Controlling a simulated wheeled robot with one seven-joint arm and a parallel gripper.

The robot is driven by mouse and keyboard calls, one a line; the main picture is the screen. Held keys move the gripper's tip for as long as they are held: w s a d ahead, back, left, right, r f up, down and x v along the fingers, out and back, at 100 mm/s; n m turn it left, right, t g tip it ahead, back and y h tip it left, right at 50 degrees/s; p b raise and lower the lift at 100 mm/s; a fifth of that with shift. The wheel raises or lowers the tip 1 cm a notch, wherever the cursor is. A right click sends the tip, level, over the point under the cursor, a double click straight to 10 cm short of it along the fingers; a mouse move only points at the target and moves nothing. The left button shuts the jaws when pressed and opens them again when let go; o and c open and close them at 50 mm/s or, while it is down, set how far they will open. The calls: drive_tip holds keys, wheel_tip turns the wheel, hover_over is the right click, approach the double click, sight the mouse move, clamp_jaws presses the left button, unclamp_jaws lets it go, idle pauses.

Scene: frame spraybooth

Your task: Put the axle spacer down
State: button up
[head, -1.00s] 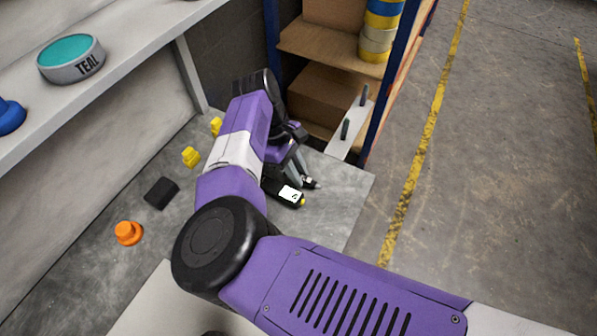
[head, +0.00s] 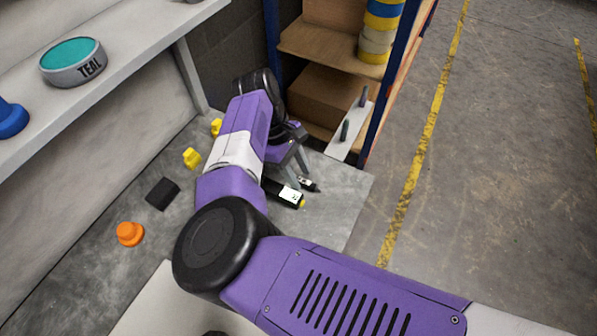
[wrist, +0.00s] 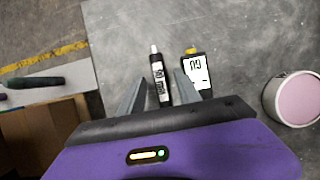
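A slim black piece with a pale tip and a white label (wrist: 160,72) lies on the grey bench top; it looks like the axle spacer, though I cannot be sure. It also shows in the head view (head: 308,184). My gripper (wrist: 158,90) is open, with its fingers apart on either side of the piece in the wrist view. In the head view, my gripper (head: 296,166) is above the bench, with its fingertips close to the piece. Nothing is visibly held.
A black, yellow-tipped item with a white label (wrist: 196,72) lies beside the piece. A pink-topped tin (wrist: 295,98) stands right of it. Yellow pieces (head: 192,158), a black block (head: 162,193) and an orange knob (head: 130,234) sit on the bench. A pegged plate (head: 347,130) lies beyond the bench edge.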

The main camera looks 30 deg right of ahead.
drive_tip(key=v, duration=1.2)
drive_tip(key=shift+p, duration=0.3)
